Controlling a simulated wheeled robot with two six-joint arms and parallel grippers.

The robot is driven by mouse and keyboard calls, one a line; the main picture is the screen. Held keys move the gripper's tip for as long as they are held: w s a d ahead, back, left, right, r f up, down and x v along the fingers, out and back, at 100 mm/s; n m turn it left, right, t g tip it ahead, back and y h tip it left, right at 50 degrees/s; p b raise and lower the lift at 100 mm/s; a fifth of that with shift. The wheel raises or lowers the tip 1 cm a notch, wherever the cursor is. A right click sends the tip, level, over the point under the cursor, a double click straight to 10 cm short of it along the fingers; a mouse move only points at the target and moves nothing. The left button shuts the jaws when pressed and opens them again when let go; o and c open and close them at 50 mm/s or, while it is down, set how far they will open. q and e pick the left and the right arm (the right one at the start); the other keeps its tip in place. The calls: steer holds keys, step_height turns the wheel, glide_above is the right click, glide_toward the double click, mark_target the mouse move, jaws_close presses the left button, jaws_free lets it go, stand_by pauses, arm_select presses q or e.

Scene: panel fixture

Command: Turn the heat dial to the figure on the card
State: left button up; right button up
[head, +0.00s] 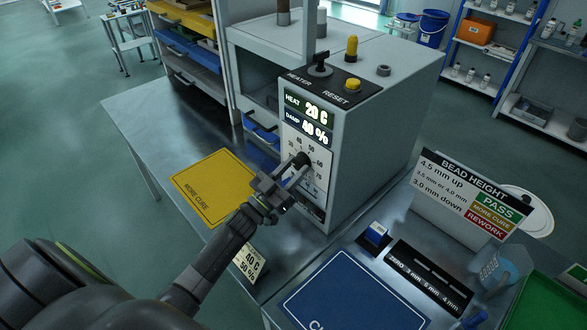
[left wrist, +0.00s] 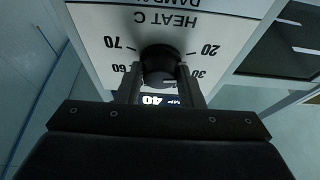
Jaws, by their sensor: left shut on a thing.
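The heat dial (head: 303,158) is a black knob on the front of the grey cabinet. It also shows in the left wrist view (left wrist: 160,62), upside down, between my two fingers, with scale figures around it. My left gripper (head: 292,175) is shut on the dial, one finger on each side; the wrist view shows the fingers (left wrist: 162,85). The dial's pointer cannot be made out. The display (head: 307,119) above reads HEAT 20 C and DAMP 40 %. The card (head: 250,263) lies below my left forearm and reads 40 C, 50 %. My right gripper is out of view.
A black switch (head: 320,64) and yellow reset button (head: 353,85) top the cabinet (head: 385,125). A yellow MORE CURE mat (head: 205,185) lies left. A blue mat (head: 350,298), black gauge block (head: 430,277) and bead-height sign (head: 468,195) are right.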

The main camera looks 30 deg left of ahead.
arm_select(q)
steer(key=shift+w+r+m+h, duration=0.1)
steer(key=shift+r+m+h, duration=0.05)
steer(key=shift+m+h, duration=0.2)
steer(key=m+h, duration=0.1)
steer(key=m, duration=0.1)
steer(key=m+g+h+b, duration=0.1)
steer(key=m, duration=0.2)
steer(key=shift+a+r, duration=0.1)
steer(key=shift+a, duration=0.05)
steer(key=m+g+h, duration=0.1)
steer(key=m, duration=0.1)
steer(key=m+g+h, duration=0.1)
steer(key=m, duration=0.2)
steer(key=shift+w+a+r, duration=0.1)
steer(key=shift+r, duration=0.05)
steer(key=m+g, duration=0.1)
steer(key=m, duration=0.1)
steer(key=m+g, duration=0.1)
steer(key=m, duration=0.2)
steer(key=shift+r+h, duration=0.15)
steer(key=shift+h, duration=0.2)
steer(key=shift+a+r+m+g+p, duration=0.1)
steer(key=shift+m+g+p, duration=0.65)
steer(key=shift+m, duration=1.5)
